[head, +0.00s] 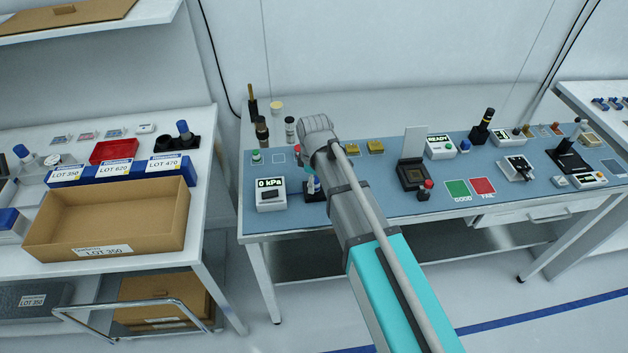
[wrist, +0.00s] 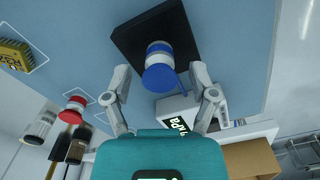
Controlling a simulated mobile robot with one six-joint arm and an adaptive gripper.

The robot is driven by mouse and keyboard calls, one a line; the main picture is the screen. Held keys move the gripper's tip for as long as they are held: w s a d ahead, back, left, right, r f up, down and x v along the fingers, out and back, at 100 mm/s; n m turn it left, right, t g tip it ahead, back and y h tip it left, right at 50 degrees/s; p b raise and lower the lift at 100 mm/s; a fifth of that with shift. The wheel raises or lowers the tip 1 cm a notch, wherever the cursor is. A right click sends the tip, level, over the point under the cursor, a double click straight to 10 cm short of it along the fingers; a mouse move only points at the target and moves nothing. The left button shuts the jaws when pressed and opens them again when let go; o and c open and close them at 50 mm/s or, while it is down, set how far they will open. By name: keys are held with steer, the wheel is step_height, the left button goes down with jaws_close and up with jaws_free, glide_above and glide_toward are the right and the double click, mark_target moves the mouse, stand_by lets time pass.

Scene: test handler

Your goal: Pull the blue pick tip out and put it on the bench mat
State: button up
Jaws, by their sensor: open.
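In the wrist view, a blue cylinder with a white band (wrist: 158,74), which looks like the blue pick tip, stands on a black plate (wrist: 128,40). In the head view the blue piece (head: 313,184) is partly hidden by my arm. My gripper (wrist: 158,82) is open in the wrist view. Its fingers are spread to the left and right of the blue piece, with gaps on both sides and nothing held. In the head view the fingers are hidden by my arm. The blue-grey bench mat (head: 300,220) covers the bench top and also shows in the wrist view (wrist: 75,40).
A white gauge reading 0 kPa (head: 270,194) stands close beside the black plate. A red button (wrist: 75,103) and dark cylinders are to the left in the wrist view. Green GOOD (head: 457,190) and red FAIL (head: 482,186) patches lie farther right. Bare mat surrounds them.

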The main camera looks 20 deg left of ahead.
steer(key=shift+f+b, duration=0.35)
steer(key=shift+f, duration=0.2)
jaws_close()
